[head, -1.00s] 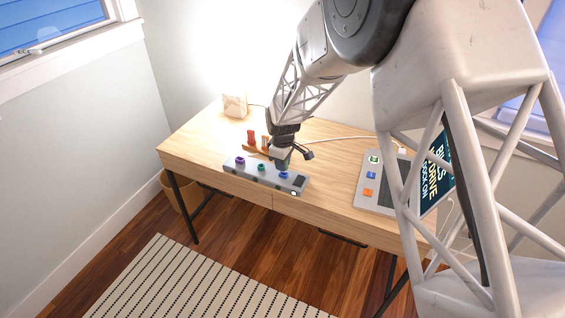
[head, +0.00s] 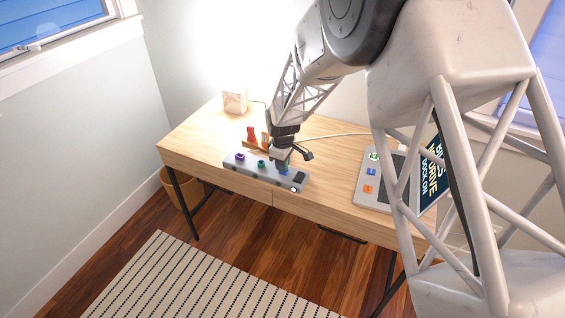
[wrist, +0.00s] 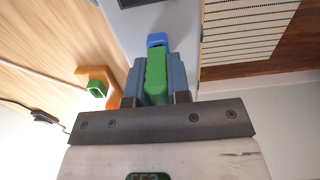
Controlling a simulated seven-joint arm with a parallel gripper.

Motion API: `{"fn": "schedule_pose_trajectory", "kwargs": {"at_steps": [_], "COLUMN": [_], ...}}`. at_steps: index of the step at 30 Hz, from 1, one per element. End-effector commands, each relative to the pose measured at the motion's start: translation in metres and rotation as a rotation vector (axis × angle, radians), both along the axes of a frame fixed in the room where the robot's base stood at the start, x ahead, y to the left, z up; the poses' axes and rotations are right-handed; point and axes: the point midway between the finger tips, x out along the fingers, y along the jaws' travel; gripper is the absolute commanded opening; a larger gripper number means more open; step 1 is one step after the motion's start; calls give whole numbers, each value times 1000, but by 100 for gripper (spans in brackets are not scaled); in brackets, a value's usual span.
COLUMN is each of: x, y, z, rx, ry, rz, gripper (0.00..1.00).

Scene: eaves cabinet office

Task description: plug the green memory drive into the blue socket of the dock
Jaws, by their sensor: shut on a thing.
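My gripper (wrist: 155,85) is shut on the green memory drive (wrist: 156,72), which sits between its two blue-grey fingers in the wrist view. The drive's far end points at the blue socket (wrist: 157,40) and meets it in the picture; I cannot tell whether it is inside. In the head view, my gripper (head: 282,163) is over the right part of the grey dock (head: 248,174), close to the blue socket (head: 284,171), which is partly hidden. The dock's purple socket (head: 239,157) and green socket (head: 262,163) are clear.
An orange holder (wrist: 110,98) with a green piece (wrist: 96,87) is beside my gripper in the wrist view. A red upright piece (head: 251,133) stands behind the dock. A grey panel (head: 374,190) with coloured squares lies to the right.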

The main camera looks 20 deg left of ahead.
Motion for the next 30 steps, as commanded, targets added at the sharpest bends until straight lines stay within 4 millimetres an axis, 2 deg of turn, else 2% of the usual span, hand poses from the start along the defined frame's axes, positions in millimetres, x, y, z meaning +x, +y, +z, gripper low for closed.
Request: {"fn": "schedule_pose_trajectory", "kwargs": {"at_steps": [2, 3, 9, 20, 26, 30], "x": [0, 0, 0, 0, 0, 1], "y": [0, 0, 0, 0, 0, 0], "z": [-2, -2, -2, 1, 15, 32], "rx": [0, 0, 0, 0, 0, 2], "ry": [0, 0, 0, 0, -1, -2], "rz": [0, 0, 0, 0, 0, 0], "gripper": [0, 19, 47, 47, 47, 47]}}
